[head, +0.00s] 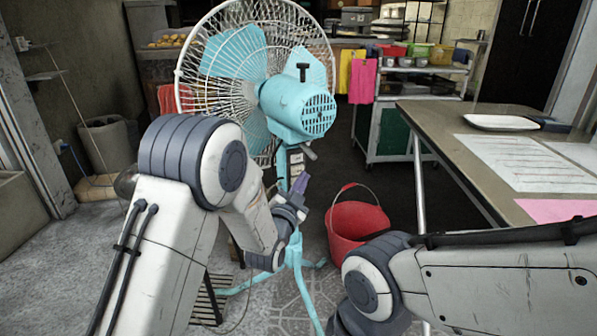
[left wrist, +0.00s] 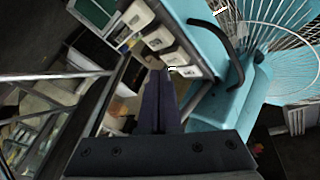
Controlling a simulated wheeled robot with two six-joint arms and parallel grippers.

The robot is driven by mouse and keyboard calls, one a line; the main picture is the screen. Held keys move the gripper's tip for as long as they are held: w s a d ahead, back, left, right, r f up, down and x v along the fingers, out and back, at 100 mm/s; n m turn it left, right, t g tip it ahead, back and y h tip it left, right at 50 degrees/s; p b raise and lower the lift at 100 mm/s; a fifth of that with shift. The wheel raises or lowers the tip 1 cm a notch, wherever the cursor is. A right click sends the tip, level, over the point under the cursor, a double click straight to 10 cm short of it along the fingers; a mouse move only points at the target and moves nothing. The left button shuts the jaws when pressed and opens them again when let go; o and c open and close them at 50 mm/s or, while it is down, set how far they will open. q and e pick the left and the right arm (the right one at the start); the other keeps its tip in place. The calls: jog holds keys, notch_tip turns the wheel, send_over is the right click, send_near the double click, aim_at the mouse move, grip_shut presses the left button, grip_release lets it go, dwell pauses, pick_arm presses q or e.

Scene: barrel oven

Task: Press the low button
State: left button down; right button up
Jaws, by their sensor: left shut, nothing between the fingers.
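A turquoise pedestal fan (head: 300,105) with a white wire cage stands in the middle of the head view. Its control panel (head: 296,158) is on the post below the motor housing. In the left wrist view the panel shows a row of white square buttons (left wrist: 158,39); their labels are too small to read, so I cannot tell which is the low one. My left gripper (head: 301,184) is shut and empty, just below and in front of the panel. Its fingertips (left wrist: 163,73) overlap the row's nearest end in the wrist view; contact cannot be told. My right gripper is out of view.
A red bucket (head: 357,230) stands on the floor right of the fan's base. A metal table (head: 450,125) with papers and a white tray (head: 501,122) is at the right. A cart (head: 388,140) with colored bins stands behind. A grey trash bin (head: 108,143) is at the left.

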pick_arm(q)
jog(key=shift+w+a, duration=0.1)
jog(key=shift+w+a, duration=0.1)
jog(key=shift+w, duration=0.15)
jog(key=shift+w+a, duration=0.2)
jog(key=shift+w, duration=0.15)
dwell(0.6)
jog(key=shift+s, duration=0.1)
jog(key=shift+s+d+b, duration=0.35)
jog(key=shift+s+d, duration=0.1)
jog(key=shift+s, duration=0.2)
jog(key=shift+s, duration=0.1)
jog(key=s+d, duration=0.1)
jog(key=s, duration=0.1)
jog(key=s+d+b, duration=0.1)
jog(key=s, duration=0.1)
jog(key=shift+s+d, duration=0.1)
jog(key=shift+d, duration=0.1)
dwell(0.3)
